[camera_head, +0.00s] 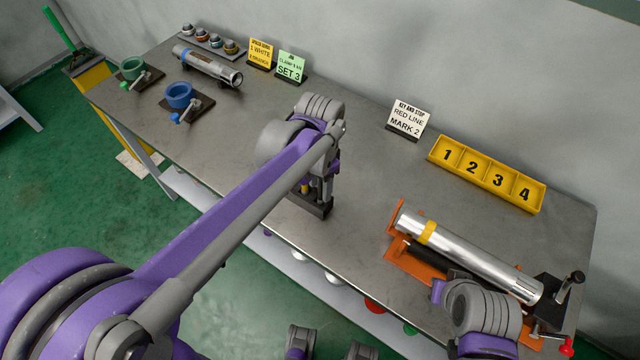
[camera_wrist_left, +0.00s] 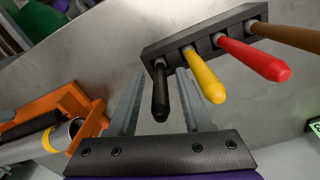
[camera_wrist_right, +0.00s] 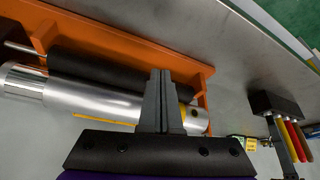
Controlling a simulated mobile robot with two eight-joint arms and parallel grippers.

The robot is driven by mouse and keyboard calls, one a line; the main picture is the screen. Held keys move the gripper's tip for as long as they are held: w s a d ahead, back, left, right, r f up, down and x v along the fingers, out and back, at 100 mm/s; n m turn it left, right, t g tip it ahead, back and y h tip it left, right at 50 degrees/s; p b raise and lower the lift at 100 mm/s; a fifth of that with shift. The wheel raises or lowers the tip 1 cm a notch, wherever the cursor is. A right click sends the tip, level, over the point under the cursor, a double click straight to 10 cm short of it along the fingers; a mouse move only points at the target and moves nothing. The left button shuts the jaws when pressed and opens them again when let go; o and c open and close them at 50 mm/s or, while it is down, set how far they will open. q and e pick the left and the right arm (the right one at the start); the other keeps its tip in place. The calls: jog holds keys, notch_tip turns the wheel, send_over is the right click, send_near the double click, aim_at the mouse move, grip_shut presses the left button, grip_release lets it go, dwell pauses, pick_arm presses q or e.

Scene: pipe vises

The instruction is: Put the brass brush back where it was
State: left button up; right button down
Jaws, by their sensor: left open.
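A dark tool rack (camera_head: 310,204) stands near the front edge of the bench. In the left wrist view the rack (camera_wrist_left: 200,38) holds tools with a black handle (camera_wrist_left: 161,100), a yellow handle (camera_wrist_left: 207,80), a red handle (camera_wrist_left: 255,58) and a brown handle (camera_wrist_left: 285,35). Their working ends are hidden, so I cannot tell which is the brass brush. My left gripper (camera_wrist_left: 158,76) is open, its fingers on either side of the black handle and apart from it. My right gripper (camera_wrist_right: 167,75) looks shut and empty over the clamped pipe.
A silver pipe (camera_head: 470,255) with a yellow band lies in an orange vise (camera_head: 405,262) at right. A numbered yellow tray (camera_head: 487,174) and a white sign (camera_head: 408,119) stand behind. Another pipe (camera_head: 208,66) and blue vise (camera_head: 180,96) are far left.

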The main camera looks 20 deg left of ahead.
pick_arm(q)
notch_tip(320, 180, up, 12)
jog(key=shift+p, duration=0.5)
jog(key=s+a+f+n+t, duration=0.2)
jog(key=s+a+f+n, duration=0.1)
jog(key=s+f, duration=0.3)
jog(key=s+a+f+n+t, duration=0.3)
jog(key=s+f+n, duration=0.1)
jog(key=s+f, duration=0.3)
jog(key=shift+s+a+n, duration=0.25)
jog(key=shift+s+n, duration=0.05)
jog(key=shift+s, duration=0.5)
jog(key=shift+f, duration=0.1)
jog(key=shift+w+r+p, duration=0.3)
jog(key=shift+r+p, duration=0.35)
jog(key=shift+r, duration=0.15)
jog(key=shift+s, duration=0.1)
